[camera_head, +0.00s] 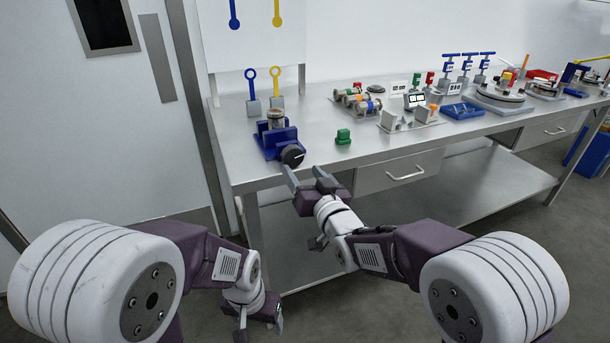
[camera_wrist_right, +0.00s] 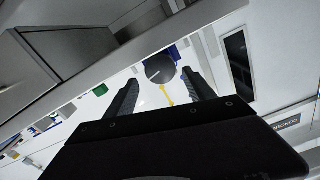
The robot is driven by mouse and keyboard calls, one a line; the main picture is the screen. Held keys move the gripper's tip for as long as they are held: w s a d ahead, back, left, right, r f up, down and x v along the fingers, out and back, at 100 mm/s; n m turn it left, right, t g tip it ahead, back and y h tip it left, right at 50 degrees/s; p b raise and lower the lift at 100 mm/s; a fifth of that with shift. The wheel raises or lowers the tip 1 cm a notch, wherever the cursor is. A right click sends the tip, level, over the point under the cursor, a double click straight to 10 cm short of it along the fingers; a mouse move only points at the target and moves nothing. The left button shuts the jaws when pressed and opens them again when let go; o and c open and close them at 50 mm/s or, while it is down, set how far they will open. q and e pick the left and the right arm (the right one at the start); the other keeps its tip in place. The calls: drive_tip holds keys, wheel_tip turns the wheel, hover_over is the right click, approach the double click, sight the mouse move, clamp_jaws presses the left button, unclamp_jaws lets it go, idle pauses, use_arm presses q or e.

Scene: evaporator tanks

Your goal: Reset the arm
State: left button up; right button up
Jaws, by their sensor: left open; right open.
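My right gripper (camera_head: 306,178) is open in the head view, just off the table's front edge, close to the black round knob (camera_head: 293,155) of a blue device (camera_head: 278,138). In the right wrist view its two dark fingers (camera_wrist_right: 162,95) are spread apart with nothing held. The knob (camera_wrist_right: 160,69) shows between and beyond the fingers there. My left gripper (camera_head: 258,318) is open and hangs low in the head view, well below the tabletop, pointing down and empty. Its fingers are partly hidden by its own wrist.
The steel table (camera_head: 330,155) has a drawer (camera_head: 398,172) and lower shelf (camera_head: 470,200). A green block (camera_head: 343,137) lies right of the blue device. Several valves, gauges and a blue tray (camera_head: 461,111) stand further right. A door (camera_head: 80,130) is at left.

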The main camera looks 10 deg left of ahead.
drive_tip(key=shift+s+d, duration=0.3)
drive_tip(key=shift+s, duration=0.1)
drive_tip(key=shift+w, duration=0.1)
